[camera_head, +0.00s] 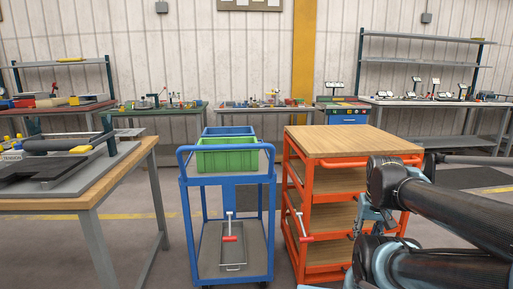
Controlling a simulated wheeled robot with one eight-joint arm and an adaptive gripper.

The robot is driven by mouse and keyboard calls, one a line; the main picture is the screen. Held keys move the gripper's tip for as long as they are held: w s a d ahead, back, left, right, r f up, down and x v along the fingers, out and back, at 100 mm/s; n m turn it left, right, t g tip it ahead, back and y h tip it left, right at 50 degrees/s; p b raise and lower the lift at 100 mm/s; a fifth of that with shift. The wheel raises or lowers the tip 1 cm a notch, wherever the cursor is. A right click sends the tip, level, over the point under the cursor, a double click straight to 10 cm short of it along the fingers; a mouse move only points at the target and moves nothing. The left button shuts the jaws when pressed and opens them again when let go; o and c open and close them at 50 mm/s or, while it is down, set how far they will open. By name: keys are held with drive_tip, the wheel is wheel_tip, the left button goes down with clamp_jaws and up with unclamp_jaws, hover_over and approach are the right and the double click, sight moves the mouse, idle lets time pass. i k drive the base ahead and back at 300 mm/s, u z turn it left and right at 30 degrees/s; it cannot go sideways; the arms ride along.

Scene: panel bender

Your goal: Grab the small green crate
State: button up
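A small green crate (227,160) sits on the top shelf of a blue trolley (228,181), near the middle of the view. A blue crate (228,131) stands directly behind it, and only its upper part shows. My dark arm links come in from the right edge, in front of the orange cart. I cannot make out my gripper's fingers in this view. No gripper is seen at the green crate.
An orange cart (351,143) with a wooden top stands right of the trolley. A workbench (130,168) with a machine (62,150) is at the left. A grey tray (235,262) with a red-handled tool (230,238) lies on the trolley's lower shelf. Benches line the back wall.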

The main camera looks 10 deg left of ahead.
sight(232, 159)
drive_tip(key=z, duration=1.4)
drive_tip(key=k, duration=1.2)
drive_tip(key=u, duration=2)
drive_tip(key=i, duration=1)
